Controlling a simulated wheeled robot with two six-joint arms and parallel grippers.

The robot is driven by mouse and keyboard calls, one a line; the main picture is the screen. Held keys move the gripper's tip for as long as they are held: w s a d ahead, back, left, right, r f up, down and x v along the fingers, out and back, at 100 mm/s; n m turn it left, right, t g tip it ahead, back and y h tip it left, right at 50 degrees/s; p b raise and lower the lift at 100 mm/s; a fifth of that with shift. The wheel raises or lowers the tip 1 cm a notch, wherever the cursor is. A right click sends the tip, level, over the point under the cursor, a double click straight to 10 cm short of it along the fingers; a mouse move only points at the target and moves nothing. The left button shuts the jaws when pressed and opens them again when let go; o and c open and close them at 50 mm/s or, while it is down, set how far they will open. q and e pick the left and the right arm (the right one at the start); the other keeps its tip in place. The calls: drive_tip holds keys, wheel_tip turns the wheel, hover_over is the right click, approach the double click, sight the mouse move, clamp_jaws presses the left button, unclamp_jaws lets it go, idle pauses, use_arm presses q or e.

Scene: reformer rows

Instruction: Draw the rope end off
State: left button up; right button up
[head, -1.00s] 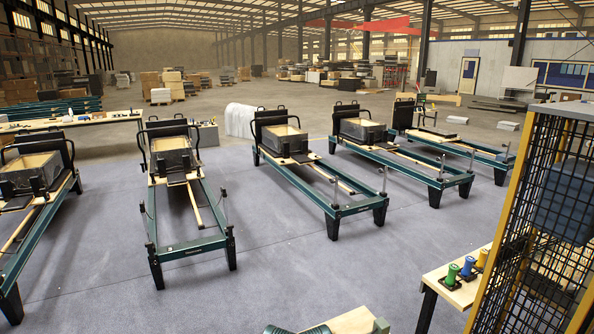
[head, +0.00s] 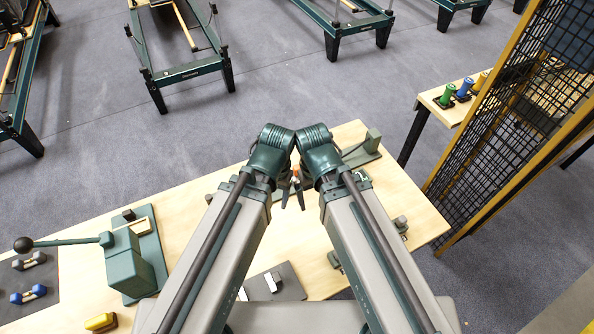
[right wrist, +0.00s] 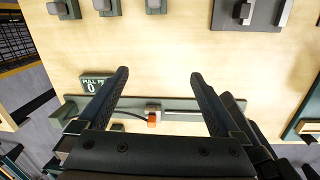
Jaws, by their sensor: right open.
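In the right wrist view, an orange-tipped rope end (right wrist: 152,118) with a metal collar lies along a grey-green rail (right wrist: 190,104) on the wooden bench. A dark cord runs left from it. The orange part also shows small between my wrists in the head view (head: 295,173). My right gripper (right wrist: 158,76) is open, its two black fingers spread on either side of the rope end, nothing held. In the head view its dark fingertips (head: 292,203) show below the wrists. My left arm's wrist is beside the right one; its fingers are hidden.
A green sign (right wrist: 97,84) reading "PULL" lies near the rail. A black mesh fence (head: 500,130) stands at right.

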drive_tip(key=shift+w, duration=0.2)
drive_tip(key=c, duration=0.3)
drive_tip(key=w+a+n, duration=0.1)
drive_tip(key=w+n, duration=0.2)
drive_tip(key=w, duration=0.1)
drive_tip(key=w+a+f+n+b, duration=0.1)
drive_tip(key=w+n, duration=0.2)
drive_tip(key=w, duration=0.1)
drive_tip(key=w+a+n, duration=0.1)
drive_tip(key=w+n, duration=0.3)
drive_tip(key=shift+w+a+f+y, duration=0.1)
drive_tip(key=shift+a+f+y, duration=0.15)
drive_tip(key=shift+f+y, duration=0.05)
drive_tip(key=shift+c, duration=0.9)
drive_tip(key=n+b, duration=0.2)
drive_tip(key=n, duration=0.7)
hover_over(297, 167)
drive_tip(key=f, duration=0.1)
use_arm(q)
wheel_tip(297, 167, down, 2)
drive_tip(key=shift+f, duration=0.25)
use_arm(e)
drive_tip(key=shift+w+y, duration=0.1)
drive_tip(key=shift+y, duration=0.2)
use_arm(q)
drive_tip(key=shift+f, duration=0.15)
use_arm(e)
drive_tip(key=shift+f, duration=0.2)
